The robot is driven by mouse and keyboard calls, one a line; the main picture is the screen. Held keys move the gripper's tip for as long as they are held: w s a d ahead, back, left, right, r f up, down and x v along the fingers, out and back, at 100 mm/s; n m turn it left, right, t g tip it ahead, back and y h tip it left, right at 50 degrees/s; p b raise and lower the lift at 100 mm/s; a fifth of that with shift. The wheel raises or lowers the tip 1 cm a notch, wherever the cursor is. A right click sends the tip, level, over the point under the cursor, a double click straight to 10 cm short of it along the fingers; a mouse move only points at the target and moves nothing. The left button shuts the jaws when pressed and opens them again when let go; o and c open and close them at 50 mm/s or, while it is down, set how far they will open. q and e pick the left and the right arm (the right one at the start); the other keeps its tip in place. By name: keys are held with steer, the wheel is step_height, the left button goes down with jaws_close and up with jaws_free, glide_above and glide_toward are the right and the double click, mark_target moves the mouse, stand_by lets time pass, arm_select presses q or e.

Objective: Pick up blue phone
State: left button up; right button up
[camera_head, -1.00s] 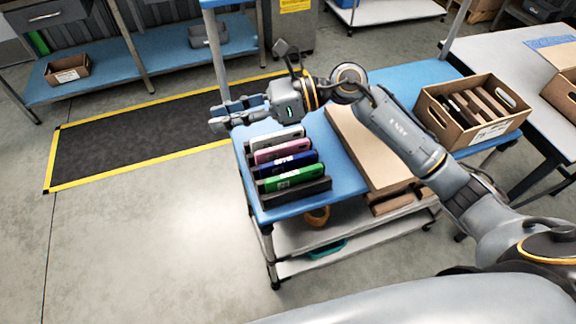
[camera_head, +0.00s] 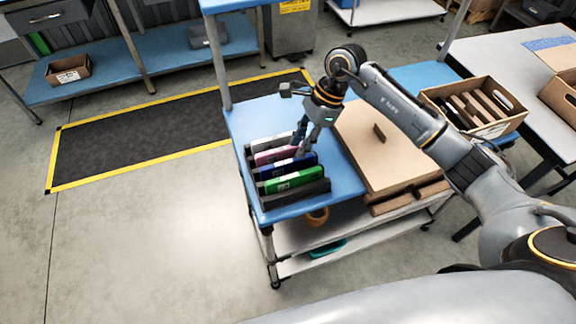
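The blue phone (camera_head: 283,167) stands on edge in a dark rack (camera_head: 310,189) on the blue table, in a row with a white phone (camera_head: 272,143), a pink phone (camera_head: 270,156) and a green phone (camera_head: 290,181). My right gripper (camera_head: 300,150) points down over the right part of the row. Its two fingers look apart, with the tips close to the pink and blue phones. I cannot tell whether they touch a phone. My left gripper is not in view.
An open carton with brown dividers (camera_head: 432,101) stands further right. The blue tabletop (camera_head: 250,115) is clear behind the rack.

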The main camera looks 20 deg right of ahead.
mark_target(289, 161)
steer(key=x, duration=0.1)
steer(key=p+x, duration=0.1)
steer(key=x, duration=0.1)
steer(key=p+x, duration=0.1)
steer(key=x, duration=0.1)
steer(key=shift+a+f, duration=0.15)
steer(key=shift+a, duration=0.2)
steer(key=shift+w+f, duration=0.1)
steer(key=shift+f, duration=0.1)
jaws_close()
